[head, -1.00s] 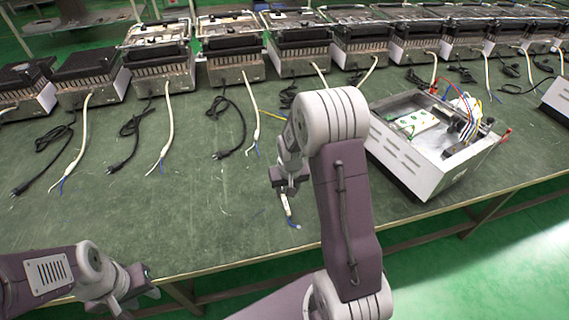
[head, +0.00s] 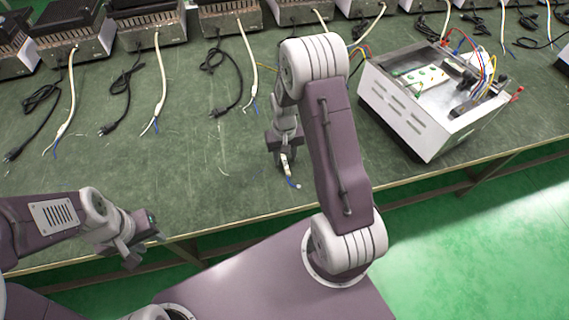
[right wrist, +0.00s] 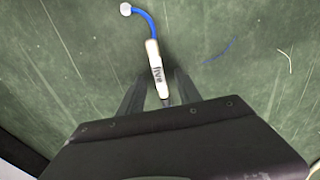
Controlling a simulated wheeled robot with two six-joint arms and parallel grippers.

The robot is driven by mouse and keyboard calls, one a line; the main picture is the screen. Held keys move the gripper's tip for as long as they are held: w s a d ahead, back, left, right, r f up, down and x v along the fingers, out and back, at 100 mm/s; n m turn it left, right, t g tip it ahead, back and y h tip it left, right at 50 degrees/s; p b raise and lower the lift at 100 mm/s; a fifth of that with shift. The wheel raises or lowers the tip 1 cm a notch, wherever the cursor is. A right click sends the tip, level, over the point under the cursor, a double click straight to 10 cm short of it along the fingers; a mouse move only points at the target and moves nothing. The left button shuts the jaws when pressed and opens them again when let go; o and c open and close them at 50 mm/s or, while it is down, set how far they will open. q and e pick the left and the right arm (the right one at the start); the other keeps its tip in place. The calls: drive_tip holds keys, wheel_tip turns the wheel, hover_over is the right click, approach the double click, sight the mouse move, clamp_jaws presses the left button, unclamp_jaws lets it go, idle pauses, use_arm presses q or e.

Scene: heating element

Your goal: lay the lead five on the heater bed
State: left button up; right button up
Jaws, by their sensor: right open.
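The lead five (right wrist: 156,68) is a short white sleeve marked "five" with a blue wire ending in a pale round tip. In the head view the lead (head: 289,174) lies at the bench's front part. My right gripper (right wrist: 160,80) is open, its dark fingers on either side of the lead's near end; the wrist body hides the rest. In the head view my right gripper (head: 284,152) points down over the lead. An open white heater case (head: 412,115) stands to the right, with a white green-marked block (head: 420,77) inside. My left gripper (head: 140,248) hangs off the front edge, away from the lead.
A row of heater units (head: 150,22) lines the back of the green bench (head: 190,160), with black plug cables (head: 228,95) and white leads (head: 160,90) lying forward of them. The bench front between the cables and the edge is mostly clear.

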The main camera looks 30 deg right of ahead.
drive_tip(key=shift+f, duration=0.35)
drive_tip(key=shift+r, duration=0.1)
clamp_jaws()
